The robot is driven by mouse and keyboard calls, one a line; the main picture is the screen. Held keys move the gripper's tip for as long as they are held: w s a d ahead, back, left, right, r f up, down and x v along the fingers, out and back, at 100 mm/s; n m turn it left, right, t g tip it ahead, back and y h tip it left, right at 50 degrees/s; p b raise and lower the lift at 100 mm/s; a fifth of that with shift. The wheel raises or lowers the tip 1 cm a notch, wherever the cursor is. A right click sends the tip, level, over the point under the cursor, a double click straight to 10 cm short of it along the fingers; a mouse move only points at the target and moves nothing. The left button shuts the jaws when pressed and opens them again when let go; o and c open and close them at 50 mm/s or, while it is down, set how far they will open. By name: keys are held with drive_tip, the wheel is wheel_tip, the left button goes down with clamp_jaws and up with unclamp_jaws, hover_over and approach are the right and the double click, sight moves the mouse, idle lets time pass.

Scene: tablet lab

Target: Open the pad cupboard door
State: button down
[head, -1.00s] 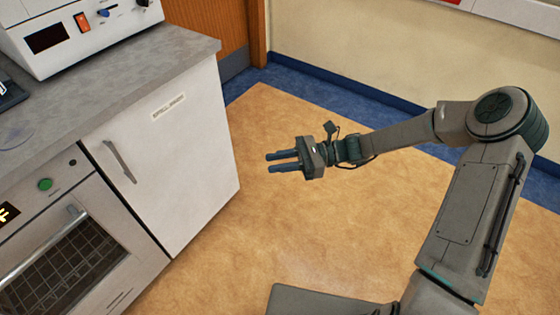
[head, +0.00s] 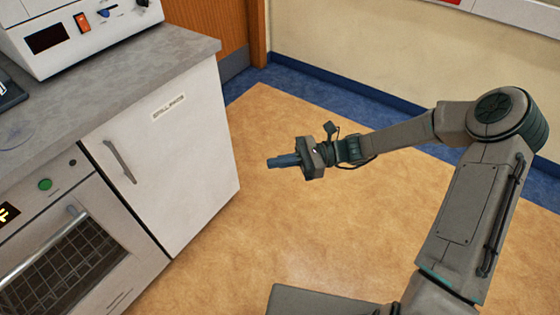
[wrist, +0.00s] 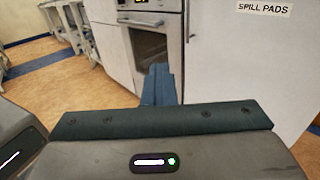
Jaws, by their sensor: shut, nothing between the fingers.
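The pad cupboard door (head: 170,160) is a white panel under the grey worktop, with a label near its top that reads "SPILL PADS" in the wrist view (wrist: 263,9). It looks shut. Its vertical metal bar handle (head: 120,161) is on the door's left side; the handle also shows in the wrist view (wrist: 190,20). My gripper (head: 270,162) is in the air to the right of the cupboard, over the open floor, and points left toward it. Its fingers (wrist: 160,85) are together with nothing between them, apart from the door and handle.
A built-in oven (head: 65,250) with a bar handle is left of the cupboard. A white instrument (head: 80,35) stands on the worktop (head: 130,70). The tan floor (head: 270,230) between cupboard and arm is clear. A wooden door (head: 205,35) is behind.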

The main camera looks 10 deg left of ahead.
idle(0.6)
drive_tip(key=c, duration=1.6)
unclamp_jaws()
drive_tip(key=shift+c, duration=0.2)
drive_tip(key=p+v, duration=0.1)
drive_tip(key=v, duration=1.3)
